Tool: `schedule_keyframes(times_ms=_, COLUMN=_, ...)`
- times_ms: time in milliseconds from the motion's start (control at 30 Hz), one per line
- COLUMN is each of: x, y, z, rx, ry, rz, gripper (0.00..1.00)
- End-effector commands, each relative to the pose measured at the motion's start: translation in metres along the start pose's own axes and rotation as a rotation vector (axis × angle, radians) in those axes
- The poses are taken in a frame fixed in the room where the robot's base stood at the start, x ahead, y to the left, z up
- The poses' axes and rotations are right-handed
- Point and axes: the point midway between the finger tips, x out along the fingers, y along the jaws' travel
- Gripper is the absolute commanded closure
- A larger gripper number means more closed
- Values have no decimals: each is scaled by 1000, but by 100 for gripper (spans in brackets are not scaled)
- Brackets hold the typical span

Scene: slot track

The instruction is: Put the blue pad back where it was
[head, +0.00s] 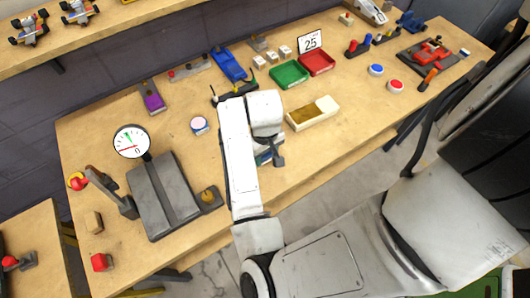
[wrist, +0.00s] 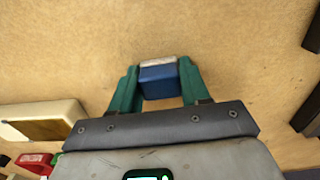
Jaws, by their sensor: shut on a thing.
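The blue pad (wrist: 158,84) is a small blue block with a pale grey layer along one side. In the wrist view it sits between the two teal fingers of my gripper (wrist: 158,78), which is shut on it. Plain wooden bench top shows beyond it; I cannot tell how far above the bench it is. In the head view my arm covers most of the gripper, and only a bit of blue (head: 265,158) shows beside it near the bench's front edge.
A cream box (head: 313,113) with a brown inside stands right of my gripper. Green (head: 289,75) and red (head: 317,62) trays stand behind it. A grey scale-like platform (head: 165,195) with a dial (head: 131,141) is at left. A white round item (head: 199,124) lies between. Bare bench surrounds the gripper.

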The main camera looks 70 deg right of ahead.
Motion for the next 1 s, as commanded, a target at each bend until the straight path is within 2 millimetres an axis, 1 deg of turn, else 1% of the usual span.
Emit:
schedule_keyframes(times_ms=200, x=0, y=0, z=0, rx=0, ry=0, rz=0, gripper=82)
schedule_keyframes(times_ms=333, x=4, y=0, z=0, rx=0, ry=0, rz=0, gripper=82)
schedule_keyframes(times_ms=367, x=4, y=0, z=0, rx=0, ry=0, rz=0, gripper=53)
schedule_keyframes(times_ms=600, x=3, y=0, z=0, rx=0, ry=0, rz=0, gripper=30)
schedule_keyframes(times_ms=633, x=3, y=0, z=0, rx=0, ry=0, rz=0, gripper=28)
schedule_keyframes(times_ms=867, x=2, y=0, z=0, rx=0, ry=0, rz=0, gripper=28)
schedule_keyframes(times_ms=1000, x=-7, y=0, z=0, rx=0, ry=1, rz=0, gripper=28)
